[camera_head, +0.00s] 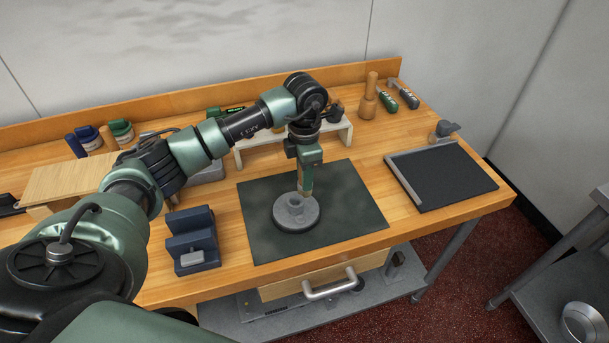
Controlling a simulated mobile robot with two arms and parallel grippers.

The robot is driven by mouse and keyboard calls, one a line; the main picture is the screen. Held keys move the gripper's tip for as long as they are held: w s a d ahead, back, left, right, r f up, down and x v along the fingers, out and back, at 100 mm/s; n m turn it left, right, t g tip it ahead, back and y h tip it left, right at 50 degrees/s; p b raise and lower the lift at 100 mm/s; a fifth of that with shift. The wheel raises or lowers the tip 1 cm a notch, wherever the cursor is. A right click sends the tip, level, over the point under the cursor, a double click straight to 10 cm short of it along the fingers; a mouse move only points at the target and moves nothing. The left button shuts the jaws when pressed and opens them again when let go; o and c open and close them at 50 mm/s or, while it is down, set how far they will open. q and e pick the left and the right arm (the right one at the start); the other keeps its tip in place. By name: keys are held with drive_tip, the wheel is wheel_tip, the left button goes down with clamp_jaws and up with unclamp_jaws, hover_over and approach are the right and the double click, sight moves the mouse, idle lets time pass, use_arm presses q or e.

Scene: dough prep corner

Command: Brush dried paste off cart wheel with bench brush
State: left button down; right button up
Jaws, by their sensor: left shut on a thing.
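A grey round piece with a raised hub, which looks like the cart wheel (290,222), lies flat on a dark mat (350,225) in the middle of the bench. My left arm reaches in from the left. Its gripper (304,190) points straight down and is shut at the wheel's hub; the exact contact between fingertips and hub is partly hidden. I cannot pick out the bench brush for certain. My right gripper is not in view.
A blue block-like holder (192,240) stands left of the mat. A black tray-like board (445,178) lies on the right. A wooden mallet-like tool (369,100) and green-handled tools (409,98) sit at the back right. A drawer handle (330,284) juts out in front.

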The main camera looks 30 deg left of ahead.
use_arm(q)
drive_tip(key=shift+s+a, duration=1.65)
drive_tip(key=shift+s, duration=0.3)
drive_tip(key=shift+w, duration=0.1)
drive_tip(key=shift+w+d+b, duration=0.45)
drive_tip(key=shift+w+d, duration=1.2)
drive_tip(key=shift+w, duration=0.25)
drive_tip(key=shift+s+a, duration=0.1)
drive_tip(key=shift+s+a, duration=0.75)
drive_tip(key=shift+s, duration=0.2)
drive_tip(key=shift+r, duration=0.15)
